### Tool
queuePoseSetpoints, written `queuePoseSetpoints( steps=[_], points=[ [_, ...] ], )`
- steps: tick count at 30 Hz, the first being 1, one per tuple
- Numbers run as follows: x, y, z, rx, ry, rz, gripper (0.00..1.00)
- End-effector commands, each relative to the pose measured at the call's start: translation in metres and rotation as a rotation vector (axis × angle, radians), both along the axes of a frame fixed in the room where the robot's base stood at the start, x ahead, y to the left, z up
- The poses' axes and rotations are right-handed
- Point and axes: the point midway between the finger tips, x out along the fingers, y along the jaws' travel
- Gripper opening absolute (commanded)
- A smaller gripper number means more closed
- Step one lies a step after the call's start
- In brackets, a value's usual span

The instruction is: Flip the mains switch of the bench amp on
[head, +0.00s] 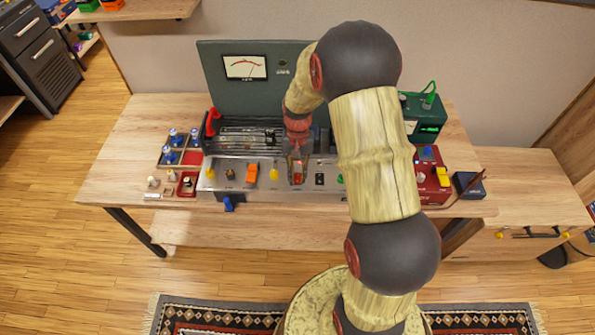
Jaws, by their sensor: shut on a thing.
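The bench amp (210,187) is a grey unit on the wooden bench, with a sloping control panel along its front and a tall dark back panel with a meter. My gripper (297,172) points down at the middle of the front panel. It is shut on a small red switch (298,179), which is mostly hidden between the fingers. I cannot tell which way the switch is set. An orange lever (252,173) and a yellow knob (273,174) are left of my gripper. A black switch (320,179) is just right of it.
A tray with several tubes (174,150) and small loose parts lie left of the amp. A red box (430,188), a green box (427,115) and a dark block (468,184) stand to the right. My arm covers the amp's right part. A blue piece (228,204) sticks out in front.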

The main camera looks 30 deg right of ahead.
Motion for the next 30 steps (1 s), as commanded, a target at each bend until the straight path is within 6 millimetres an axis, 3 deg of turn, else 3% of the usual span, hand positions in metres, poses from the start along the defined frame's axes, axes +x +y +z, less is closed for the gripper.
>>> queuePoseSetpoints(
  steps=[18,19,30],
  points=[
    [0.0035,-0.0018,0.0013,0.051,0.072,0.0,0.0],
    [0.0035,-0.0018,0.0013,0.051,0.072,0.0,0.19],
    [0.0028,-0.0016,0.0009,0.051,0.073,0.001,0.36]
  ],
)
